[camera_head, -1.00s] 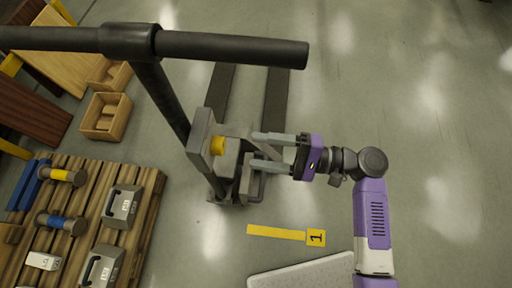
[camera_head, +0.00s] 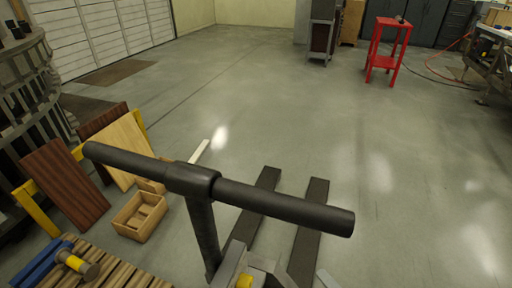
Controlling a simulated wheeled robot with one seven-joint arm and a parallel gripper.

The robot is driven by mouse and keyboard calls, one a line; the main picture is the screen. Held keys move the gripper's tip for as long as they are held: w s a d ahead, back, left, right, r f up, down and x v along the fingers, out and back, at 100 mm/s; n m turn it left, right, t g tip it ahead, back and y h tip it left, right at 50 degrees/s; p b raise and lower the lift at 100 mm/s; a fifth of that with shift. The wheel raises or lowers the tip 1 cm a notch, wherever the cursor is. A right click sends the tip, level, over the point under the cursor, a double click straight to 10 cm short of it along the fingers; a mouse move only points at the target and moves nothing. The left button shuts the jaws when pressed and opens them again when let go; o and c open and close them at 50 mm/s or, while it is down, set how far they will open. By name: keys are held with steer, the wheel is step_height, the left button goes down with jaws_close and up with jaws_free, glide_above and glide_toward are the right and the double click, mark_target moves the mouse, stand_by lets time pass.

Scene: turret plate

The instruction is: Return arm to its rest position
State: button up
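A pale grey sliver (camera_head: 326,279) shows at the bottom edge of the head view, just right of the pallet jack's base. It may be a fingertip of my gripper, but too little shows to be sure. The rest of my gripper and my arm are below the frame, so its opening and any hold are hidden.
A pallet jack's black handle (camera_head: 285,205) crosses the foreground, with its dark forks (camera_head: 309,232) beyond. A wooden box (camera_head: 140,215), leaning boards (camera_head: 65,185) and a slatted pallet (camera_head: 120,275) are at left. A red stand (camera_head: 385,50) is far off. The middle floor is clear.

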steer(key=s+d+r+n+t+h, duration=0.1)
steer(key=s+d+r+n+h, duration=0.15)
steer(key=s, duration=0.35)
steer(key=s+d+r+n+t+h, duration=0.1)
steer(key=s+d+r+n+h, duration=0.1)
steer(key=s+d+r+h, duration=0.3)
steer(key=s+a+r+n+y, duration=0.1)
steer(key=s+a+r+n, duration=0.1)
steer(key=s, duration=0.6)
steer(key=s+a+r+n+y, duration=0.1)
steer(key=s+a+r+n, duration=0.2)
steer(key=s, duration=0.4)
steer(key=shift+s+a+r+n, duration=0.15)
steer(key=shift+s+a+n, duration=0.15)
steer(key=shift+s+n, duration=0.15)
